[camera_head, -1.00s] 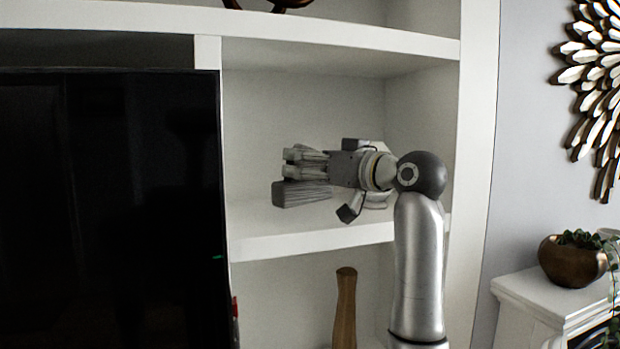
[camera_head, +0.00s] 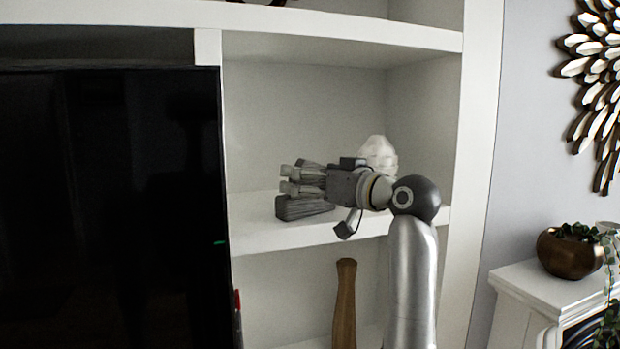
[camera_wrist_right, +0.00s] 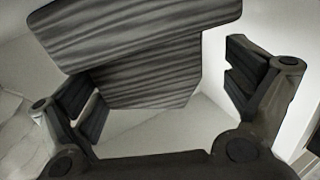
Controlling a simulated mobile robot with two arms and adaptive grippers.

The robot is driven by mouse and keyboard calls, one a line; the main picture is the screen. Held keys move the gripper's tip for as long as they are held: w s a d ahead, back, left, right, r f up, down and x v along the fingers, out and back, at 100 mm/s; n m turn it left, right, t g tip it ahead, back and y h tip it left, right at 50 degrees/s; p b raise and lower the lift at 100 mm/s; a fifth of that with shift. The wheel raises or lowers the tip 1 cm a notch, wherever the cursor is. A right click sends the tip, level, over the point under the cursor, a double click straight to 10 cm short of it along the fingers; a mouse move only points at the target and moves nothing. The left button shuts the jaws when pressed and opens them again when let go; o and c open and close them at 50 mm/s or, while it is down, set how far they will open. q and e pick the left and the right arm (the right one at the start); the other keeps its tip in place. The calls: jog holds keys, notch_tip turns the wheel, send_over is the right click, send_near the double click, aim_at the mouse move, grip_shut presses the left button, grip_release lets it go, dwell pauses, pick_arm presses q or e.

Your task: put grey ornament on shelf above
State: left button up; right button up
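The grey ornament (camera_head: 303,207), a stack of streaked dark-grey blocks, is on the middle shelf (camera_head: 262,236), close to its front edge. Its base seems to rest on the board. My right gripper (camera_head: 328,187) is just to its right, pointing left at it. In the right wrist view, the ornament (camera_wrist_right: 150,75) fills the upper middle between the two fingers of my right gripper (camera_wrist_right: 160,95). The fingers are spread, with a clear gap at the right finger; the left finger is near or touching the ornament. My left gripper is not in view.
A white faceted object (camera_head: 377,153) stands behind my wrist on the same shelf. A wooden vase (camera_head: 345,300) is on the shelf below. A black television (camera_head: 110,210) is left. Another shelf board (camera_head: 340,30) runs above. The shelf's back left is clear.

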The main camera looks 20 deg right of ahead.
jog(key=shift+r, duration=0.15)
jog(key=b+v, duration=0.5)
jog(key=v, duration=0.7)
